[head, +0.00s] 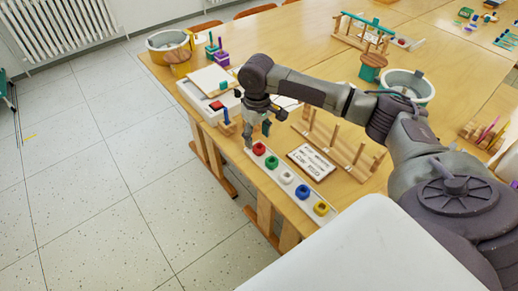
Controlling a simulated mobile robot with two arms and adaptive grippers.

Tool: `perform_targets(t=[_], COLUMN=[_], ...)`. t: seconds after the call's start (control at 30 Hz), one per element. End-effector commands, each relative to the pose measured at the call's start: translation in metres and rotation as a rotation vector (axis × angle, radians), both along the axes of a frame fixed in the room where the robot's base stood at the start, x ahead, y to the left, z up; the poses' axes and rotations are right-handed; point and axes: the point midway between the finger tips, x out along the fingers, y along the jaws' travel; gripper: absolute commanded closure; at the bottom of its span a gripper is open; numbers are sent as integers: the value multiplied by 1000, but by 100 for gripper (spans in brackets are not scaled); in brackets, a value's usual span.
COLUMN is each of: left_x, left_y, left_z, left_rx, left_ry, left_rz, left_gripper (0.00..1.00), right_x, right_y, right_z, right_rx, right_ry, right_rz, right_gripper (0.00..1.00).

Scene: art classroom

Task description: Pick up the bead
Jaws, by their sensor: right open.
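A white strip tray (294,184) on the near edge of the wooden table holds a row of beads. They are a red bead (259,149), a green bead (272,162), a white bead (286,177), a blue bead (302,192) and a yellow bead (321,208). My right gripper (258,137) points down, open, just above and behind the red bead at the tray's far end. It looks empty; whether a finger touches the bead cannot be told. My left gripper is not in view.
A sign card (311,162) lies right of the tray, with a wooden peg rack (338,146) behind it. A small block with a blue peg (226,122) and a white box (205,108) stand left of the gripper. Round drums (168,46) and other toys stand farther back.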

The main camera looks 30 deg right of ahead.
Motion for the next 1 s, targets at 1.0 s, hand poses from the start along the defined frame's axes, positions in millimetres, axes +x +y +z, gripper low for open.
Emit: perform_targets(t=[1.0], left_x=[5], left_y=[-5], left_z=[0], left_rx=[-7], left_ry=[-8], left_rz=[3], left_gripper=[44], right_x=[0], right_y=[-3], right_z=[-47], right_rx=[-1], right_ry=[1], right_rz=[1], right_gripper=[78])
